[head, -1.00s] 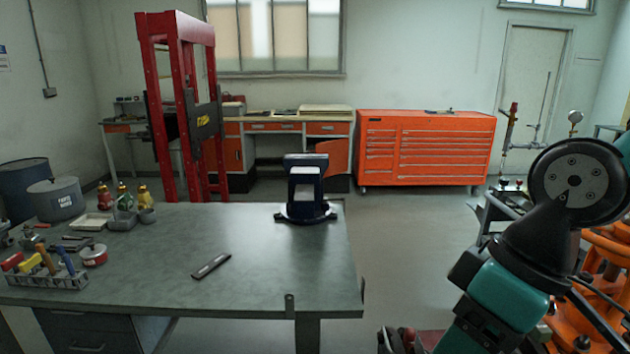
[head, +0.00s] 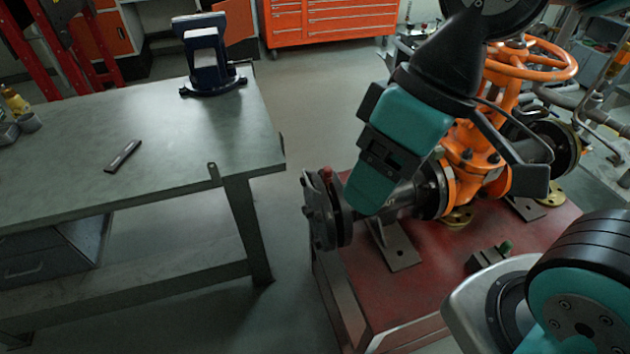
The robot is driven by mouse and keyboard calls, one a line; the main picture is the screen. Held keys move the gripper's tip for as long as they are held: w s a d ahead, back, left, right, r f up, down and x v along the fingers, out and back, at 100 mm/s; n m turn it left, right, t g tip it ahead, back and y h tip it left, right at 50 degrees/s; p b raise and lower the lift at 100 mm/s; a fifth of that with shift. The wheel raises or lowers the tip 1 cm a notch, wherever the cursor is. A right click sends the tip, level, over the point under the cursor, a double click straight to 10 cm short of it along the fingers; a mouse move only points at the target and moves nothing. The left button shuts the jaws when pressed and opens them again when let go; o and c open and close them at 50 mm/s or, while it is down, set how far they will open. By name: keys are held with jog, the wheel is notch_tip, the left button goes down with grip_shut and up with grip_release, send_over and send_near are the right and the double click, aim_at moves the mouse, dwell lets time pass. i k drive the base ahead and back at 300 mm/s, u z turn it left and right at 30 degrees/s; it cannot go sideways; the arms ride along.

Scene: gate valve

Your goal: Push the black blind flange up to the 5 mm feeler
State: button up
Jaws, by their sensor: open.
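The black blind flange (head: 317,216) stands upright at the left end of the orange gate valve's (head: 480,150) pipe. It faces a second dark flange (head: 341,208) on the pipe end, with a narrow gap between them. A red-tipped piece (head: 327,174), which looks like the feeler, shows at the top of this gap. Whether either flange touches it, I cannot tell. My gripper (head: 372,185), teal and black, hangs in front of the pipe, right of the flanges and apart from the blind flange in the picture. Its fingertips are not clearly seen; nothing shows held in it.
The valve stands on a red-topped bench (head: 440,270) with a small dark block (head: 487,258) on it. A grey table (head: 180,150) at the left carries a vise (head: 208,60) and a flat dark bar (head: 122,156). Open floor lies between table and bench.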

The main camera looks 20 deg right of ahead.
aim_at(314, 209)
jog(key=k, duration=1)
jog(key=u, duration=1.5)
jog(key=i, duration=1)
jog(key=z, duration=1.9)
jog(key=i, duration=0.45)
